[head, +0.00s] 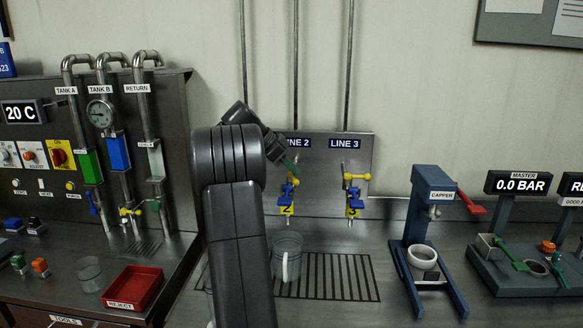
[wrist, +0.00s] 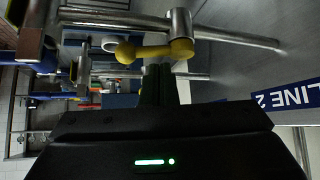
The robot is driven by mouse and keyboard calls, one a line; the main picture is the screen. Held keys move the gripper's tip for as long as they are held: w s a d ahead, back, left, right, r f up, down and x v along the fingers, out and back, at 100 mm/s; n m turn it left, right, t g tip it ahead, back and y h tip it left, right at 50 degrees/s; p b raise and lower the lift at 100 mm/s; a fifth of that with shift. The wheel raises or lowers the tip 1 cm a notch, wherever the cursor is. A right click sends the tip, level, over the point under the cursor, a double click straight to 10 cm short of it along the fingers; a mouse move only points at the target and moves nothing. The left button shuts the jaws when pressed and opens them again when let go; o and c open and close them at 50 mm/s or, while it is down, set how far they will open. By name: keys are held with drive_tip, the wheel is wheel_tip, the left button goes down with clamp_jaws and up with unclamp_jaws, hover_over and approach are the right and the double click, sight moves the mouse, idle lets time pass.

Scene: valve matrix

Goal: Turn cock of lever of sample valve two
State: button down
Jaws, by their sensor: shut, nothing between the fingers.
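Sample valve two (head: 286,196), with blue and yellow parts and a yellow "2" tag, is below the LINE 2 sign (head: 298,143) in the head view. My gripper (head: 293,169) is just above it, partly covering its top. In the wrist view, a yellow lever (wrist: 155,50) with rounded ends lies across, just beyond the tips of my gripper (wrist: 159,68). The fingers are shut with nothing between them. They appear close to the lever; I cannot tell whether they touch it. The LINE 2 sign also shows at right in the wrist view (wrist: 289,95).
Sample valve three (head: 353,194) is to the right. A clear jug (head: 287,257) stands on the drain grate (head: 345,276) below. The blue capper (head: 431,210) is farther right, and the red reject tray (head: 133,287) is at left. My arm hides part of the panel's left side.

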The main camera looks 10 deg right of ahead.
drive_tip(key=shift+a, duration=0.1)
drive_tip(key=v, duration=1.3)
drive_tip(key=shift+a+r, duration=0.25)
